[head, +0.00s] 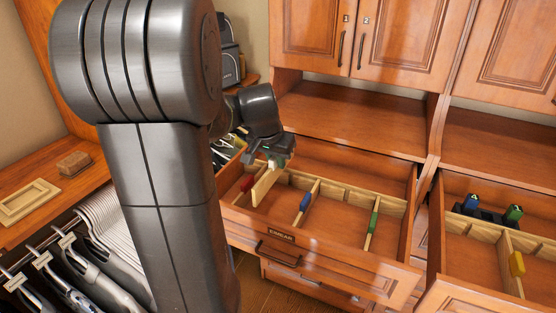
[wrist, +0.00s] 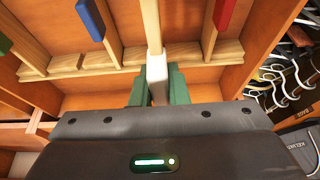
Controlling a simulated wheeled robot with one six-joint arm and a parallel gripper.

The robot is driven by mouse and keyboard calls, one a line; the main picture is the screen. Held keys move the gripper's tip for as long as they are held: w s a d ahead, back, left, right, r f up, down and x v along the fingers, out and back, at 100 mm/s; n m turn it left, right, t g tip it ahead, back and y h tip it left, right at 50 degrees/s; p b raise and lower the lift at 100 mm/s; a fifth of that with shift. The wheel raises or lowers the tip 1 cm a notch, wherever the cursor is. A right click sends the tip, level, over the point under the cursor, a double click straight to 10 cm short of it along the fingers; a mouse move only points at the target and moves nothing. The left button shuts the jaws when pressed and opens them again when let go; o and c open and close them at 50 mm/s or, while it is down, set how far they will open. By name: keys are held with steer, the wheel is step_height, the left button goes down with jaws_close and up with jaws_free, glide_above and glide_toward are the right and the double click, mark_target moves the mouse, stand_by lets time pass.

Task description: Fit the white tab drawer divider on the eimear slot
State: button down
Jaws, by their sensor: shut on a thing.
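The white tab drawer divider is a pale wooden strip (head: 264,187) with a white tab (wrist: 157,70) at one end. My gripper (wrist: 158,88) is shut on the white tab with its green fingers on either side. In the head view my gripper (head: 274,160) is over the back left of the open drawer labelled EIMEAR (head: 345,247). The divider lies between the red tab divider (head: 247,183) and the blue tab divider (head: 306,201), close to the slotted rail (wrist: 118,72). I cannot tell whether its ends sit in slots.
A green tab divider (head: 373,225) stands further right in the same drawer. Another open drawer at the right holds a yellow tab divider (head: 517,265) and dark items with blue and green tops. Hangers (wrist: 285,75) lie to the left of the drawer in the head view.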

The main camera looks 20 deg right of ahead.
mark_target(276, 178)
steer(key=shift+f+b, duration=1.35)
steer(key=shift+f, duration=1)
steer(key=shift+f+b, duration=0.1)
steer(key=shift+b, duration=0.25)
steer(key=shift+f+b, duration=0.75)
steer(key=shift+f, duration=0.15)
steer(key=shift+f, duration=0.2)
steer(key=shift+f+b, duration=1.05)
steer(key=shift+b, duration=0.1)
steer(key=shift+f, duration=0.25)
steer(key=shift+f+b, duration=0.75)
steer(key=shift+b, duration=0.1)
